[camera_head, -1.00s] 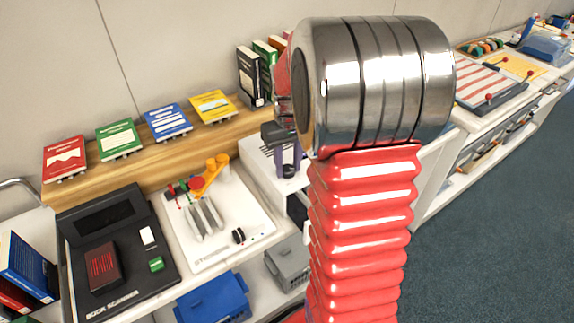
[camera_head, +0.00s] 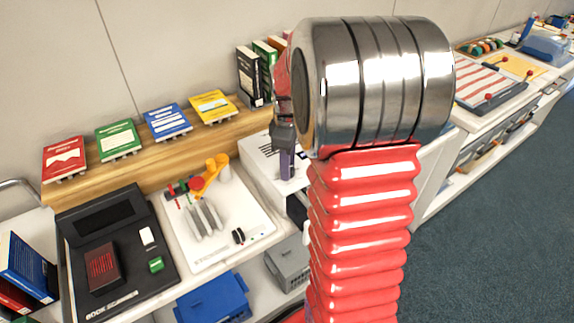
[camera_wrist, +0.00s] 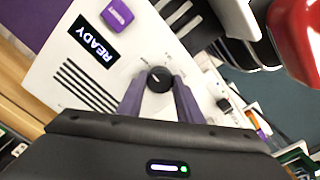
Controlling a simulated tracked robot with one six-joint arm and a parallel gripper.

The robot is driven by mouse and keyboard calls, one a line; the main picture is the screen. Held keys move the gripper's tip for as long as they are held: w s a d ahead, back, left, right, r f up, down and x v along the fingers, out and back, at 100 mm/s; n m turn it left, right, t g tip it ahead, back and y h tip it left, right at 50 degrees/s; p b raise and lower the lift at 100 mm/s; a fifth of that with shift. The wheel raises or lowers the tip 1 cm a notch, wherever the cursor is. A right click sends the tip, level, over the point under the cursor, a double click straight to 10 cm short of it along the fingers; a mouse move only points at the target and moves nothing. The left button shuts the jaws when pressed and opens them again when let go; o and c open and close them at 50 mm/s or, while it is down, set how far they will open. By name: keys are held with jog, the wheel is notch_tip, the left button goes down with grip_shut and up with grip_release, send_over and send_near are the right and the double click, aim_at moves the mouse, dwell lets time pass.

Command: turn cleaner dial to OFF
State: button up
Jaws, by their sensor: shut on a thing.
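The cleaner is a white machine (camera_wrist: 60,85) with a lit READY display and a row of black slots. Its dial (camera_wrist: 158,79) is a small round black knob with a pale pointer mark, seen in the wrist view. Lettering around it is too small to read. My gripper (camera_wrist: 157,92) has its two purple fingers shut on the dial, one on each side. In the head view my gripper (camera_head: 287,168) is at the cleaner's top (camera_head: 262,155), and my arm hides much of the machine and the dial.
A purple button (camera_wrist: 117,15) sits beside the display. In the head view, a black book scanner (camera_head: 112,250) and a white board with a yellow-orange arm (camera_head: 213,172) stand to the left. Upright books (camera_head: 252,75) stand behind on the wooden ledge. A grey crate (camera_head: 290,262) sits on the shelf below.

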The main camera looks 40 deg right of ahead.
jog(key=shift+w+r+n, duration=0.1)
jog(key=shift+w+n, duration=0.05)
jog(key=shift+n, duration=0.35)
jog(key=o, duration=1)
jog(key=shift+o, duration=0.2)
notch_tip(320, 180, up, 14)
jog(key=shift+f, duration=0.2)
dwell(0.4)
